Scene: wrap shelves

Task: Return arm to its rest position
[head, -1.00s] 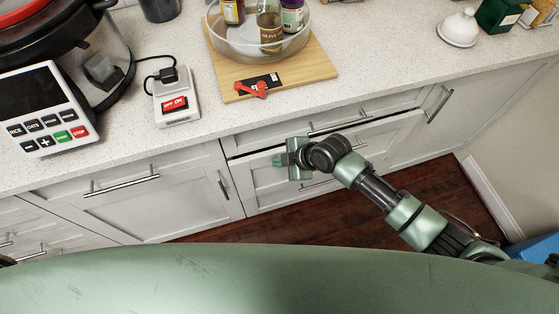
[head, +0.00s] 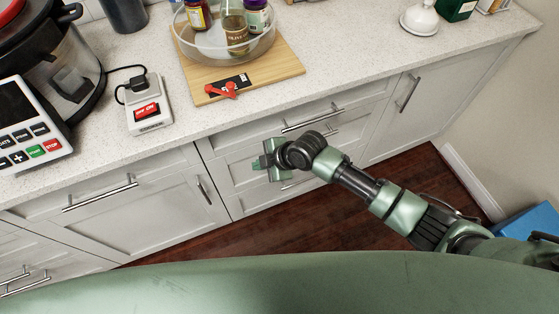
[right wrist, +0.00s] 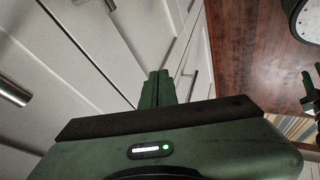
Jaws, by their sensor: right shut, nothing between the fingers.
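My right arm (head: 375,193) reaches in from the lower right in the head view. It is bent, with its green gripper (head: 260,163) in front of the white drawers and below the counter edge. In the right wrist view the two green fingers (right wrist: 158,88) are together with nothing between them. The gripper appears apart from the cabinet fronts. My left gripper is not in the head view.
White drawers (head: 250,180) with metal handles (head: 312,119) stand close behind the gripper. The counter (head: 340,60) holds a wooden board (head: 200,90) with a glass bowl (head: 225,48), a switch box (head: 148,115) and a cooker (head: 75,75). Dark wood floor (head: 240,232) is open below.

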